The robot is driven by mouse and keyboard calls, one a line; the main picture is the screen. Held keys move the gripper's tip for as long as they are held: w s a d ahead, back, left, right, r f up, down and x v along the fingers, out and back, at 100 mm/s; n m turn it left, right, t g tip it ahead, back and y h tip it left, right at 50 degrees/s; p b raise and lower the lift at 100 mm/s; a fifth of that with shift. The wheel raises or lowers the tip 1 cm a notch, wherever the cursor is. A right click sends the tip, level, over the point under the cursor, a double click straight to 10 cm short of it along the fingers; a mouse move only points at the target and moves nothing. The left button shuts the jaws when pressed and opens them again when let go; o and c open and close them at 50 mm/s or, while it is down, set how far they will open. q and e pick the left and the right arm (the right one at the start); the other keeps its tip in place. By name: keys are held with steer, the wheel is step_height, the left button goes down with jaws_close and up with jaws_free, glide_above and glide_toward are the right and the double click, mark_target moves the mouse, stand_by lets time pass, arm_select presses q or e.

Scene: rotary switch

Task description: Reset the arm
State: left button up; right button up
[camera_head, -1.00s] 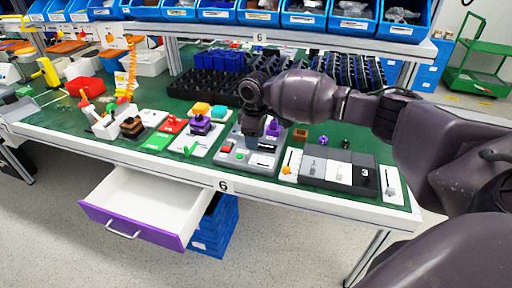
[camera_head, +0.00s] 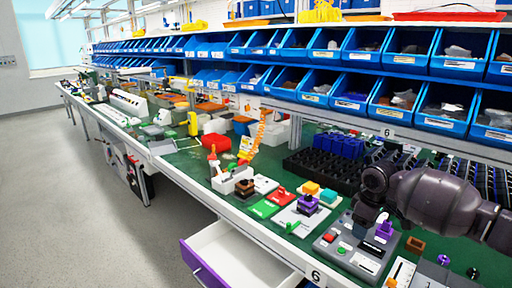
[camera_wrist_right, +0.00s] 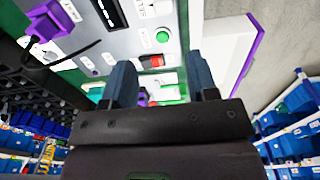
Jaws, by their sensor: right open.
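My right gripper (camera_head: 365,215) is in the head view, above the rear part of a grey control panel (camera_head: 340,262) on the green bench. The panel has a red button (camera_head: 328,238), a green button (camera_head: 341,251) and a purple part (camera_head: 384,229). In the right wrist view my right gripper (camera_wrist_right: 161,85) has its two blue-grey fingers apart with nothing held between them. Beyond them are a green round button (camera_wrist_right: 162,37) and a red part (camera_wrist_right: 151,61) on the panel. I cannot tell whether the fingers touch the panel. My left gripper is not in view.
An open drawer (camera_head: 240,260) with a purple front juts out below the bench. Other small modules (camera_head: 300,215) stand left of the panel. A black crate (camera_head: 320,172) stands behind it. Blue bins (camera_head: 320,85) line the shelves above. The floor (camera_head: 90,215) at left is clear.

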steer(key=w+a+r+n+t+y, duration=0.1)
steer(key=w+a+r+t, duration=0.3)
steer(key=w+a+t, duration=0.25)
steer(key=s+a+f+t+y, duration=0.4)
steer(key=s+a+f+t, duration=0.15)
steer(key=a, duration=0.35)
steer(key=s+d+f+m+h, duration=0.1)
steer(key=s+d+f+m, duration=0.1)
steer(key=s+f, duration=0.4)
steer(key=s+d+f+m+g+h, duration=0.1)
steer(key=s+f, duration=0.6)
steer(key=s, duration=1)
steer(key=s+d+f+m+h, duration=0.3)
steer(key=s+d+f+m, duration=0.1)
steer(key=s, duration=0.8)
step_height(320, 180, down, 3)
steer(key=shift+d+r+m+g, duration=0.1)
steer(key=shift+d+m+g, duration=0.3)
steer(key=shift+m, duration=0.1)
steer(key=shift+c, duration=0.3)
